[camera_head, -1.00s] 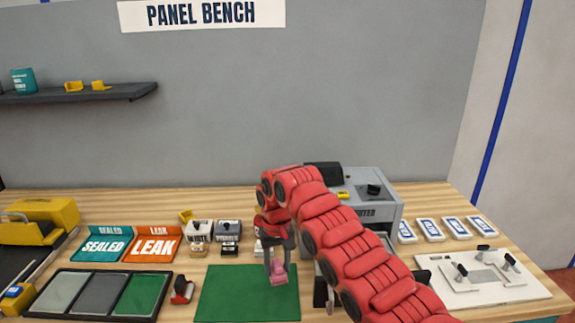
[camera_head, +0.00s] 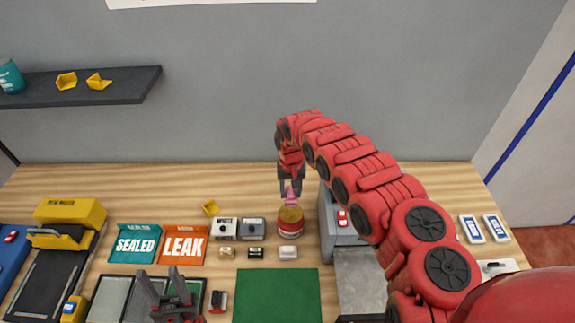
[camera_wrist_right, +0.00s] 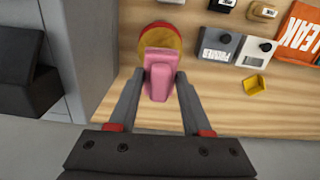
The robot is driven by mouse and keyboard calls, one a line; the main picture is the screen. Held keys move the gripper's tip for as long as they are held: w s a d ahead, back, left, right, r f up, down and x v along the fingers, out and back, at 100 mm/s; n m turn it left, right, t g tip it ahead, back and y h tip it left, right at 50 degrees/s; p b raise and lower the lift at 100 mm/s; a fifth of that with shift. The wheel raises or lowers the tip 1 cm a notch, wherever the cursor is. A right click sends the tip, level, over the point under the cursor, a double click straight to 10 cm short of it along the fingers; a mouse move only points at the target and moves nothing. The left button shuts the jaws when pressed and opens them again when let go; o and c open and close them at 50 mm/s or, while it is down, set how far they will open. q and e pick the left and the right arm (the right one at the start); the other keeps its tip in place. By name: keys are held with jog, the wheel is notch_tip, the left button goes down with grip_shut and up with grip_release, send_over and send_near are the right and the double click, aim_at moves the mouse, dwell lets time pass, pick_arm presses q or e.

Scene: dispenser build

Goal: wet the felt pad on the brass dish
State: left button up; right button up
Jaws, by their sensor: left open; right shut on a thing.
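The brass dish (camera_head: 290,215) is the round brass-yellow top of a red-and-white container standing on the bench right of centre. It shows in the right wrist view (camera_wrist_right: 176,38), partly covered by the pad. My right gripper (camera_head: 291,187) is shut on a pink block, which I take to be the felt pad (camera_head: 291,198). In the right wrist view the pad (camera_wrist_right: 158,72) sticks out past the fingertips and overlaps the dish. I cannot tell whether pad and dish touch. My left gripper (camera_head: 166,288) is open and empty at the bottom, in front of the tray.
A grey machine (camera_head: 345,232) stands just right of the dish, partly behind my right arm. Small grey boxes (camera_head: 252,228) and little blocks sit left of it. A green mat (camera_head: 277,297) lies clear in front. Sealed (camera_head: 137,246) and leak (camera_head: 184,246) bins are further left.

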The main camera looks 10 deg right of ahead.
aim_at(291, 212)
jog(key=shift+s+f+b, duration=0.2)
jog(key=shift+f+b, duration=0.65)
jog(key=shift+f, duration=0.05)
notch_tip(291, 212, down, 3)
jog(key=shift+w+f+b, duration=0.1)
jog(key=shift+w+b, duration=0.05)
jog(key=shift+b, duration=0.95)
jog(key=shift+f+b, duration=0.3)
jog(key=shift+f, duration=0.05)
jog(key=shift+f+b, duration=0.85)
jog(key=shift+f, duration=0.3)
jog(key=shift+r, duration=0.1)
notch_tip(291, 212, up, 7)
jog(key=p, duration=0.5)
dwell(0.3)
dwell(0.4)
